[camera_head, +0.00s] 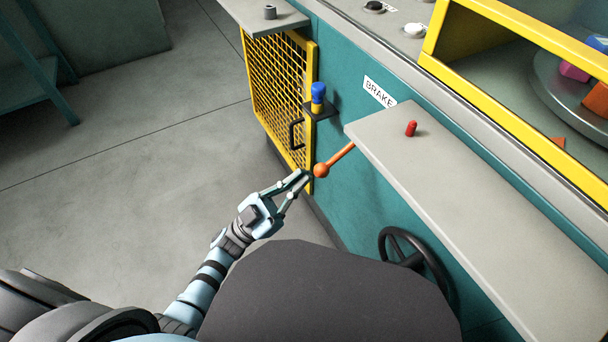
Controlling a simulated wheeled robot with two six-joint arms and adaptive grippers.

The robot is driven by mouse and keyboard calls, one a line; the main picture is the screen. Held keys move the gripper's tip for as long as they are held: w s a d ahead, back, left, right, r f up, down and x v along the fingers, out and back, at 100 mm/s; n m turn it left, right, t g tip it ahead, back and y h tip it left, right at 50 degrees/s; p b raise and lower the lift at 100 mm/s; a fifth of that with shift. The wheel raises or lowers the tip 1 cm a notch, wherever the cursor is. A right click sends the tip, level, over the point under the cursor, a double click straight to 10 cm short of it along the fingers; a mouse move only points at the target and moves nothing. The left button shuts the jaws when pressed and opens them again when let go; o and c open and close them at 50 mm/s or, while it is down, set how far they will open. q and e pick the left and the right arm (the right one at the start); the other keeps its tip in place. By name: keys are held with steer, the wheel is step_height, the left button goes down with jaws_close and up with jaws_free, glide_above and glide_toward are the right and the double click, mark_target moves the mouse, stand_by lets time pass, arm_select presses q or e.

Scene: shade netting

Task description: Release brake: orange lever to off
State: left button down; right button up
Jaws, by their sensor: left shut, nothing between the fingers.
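The orange brake lever (337,160) sticks out from the teal machine front, below the white BRAKE label (379,91). It ends in a round orange knob (321,170) that points down and to the left. Part of the lever's root is hidden by the grey shelf. My left gripper (306,179) is shut and empty, with its fingertips close beside the knob on its left. I cannot tell whether they touch it. No off mark is visible. My right gripper is not in view.
A yellow mesh gate (279,90) with a black handle (296,134) stands left of the lever. A blue-topped post (318,96) is above it. The grey shelf (450,190) holds a red peg (411,128). A black handwheel (418,262) sits lower right. The floor at left is clear.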

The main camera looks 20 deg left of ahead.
arm_select(q)
steer(key=d+f+b+v, duration=0.1)
steer(key=b+v, duration=0.2)
steer(key=v, duration=0.6)
steer(key=shift+w+f+b, duration=0.3)
steer(key=shift+f, duration=0.1)
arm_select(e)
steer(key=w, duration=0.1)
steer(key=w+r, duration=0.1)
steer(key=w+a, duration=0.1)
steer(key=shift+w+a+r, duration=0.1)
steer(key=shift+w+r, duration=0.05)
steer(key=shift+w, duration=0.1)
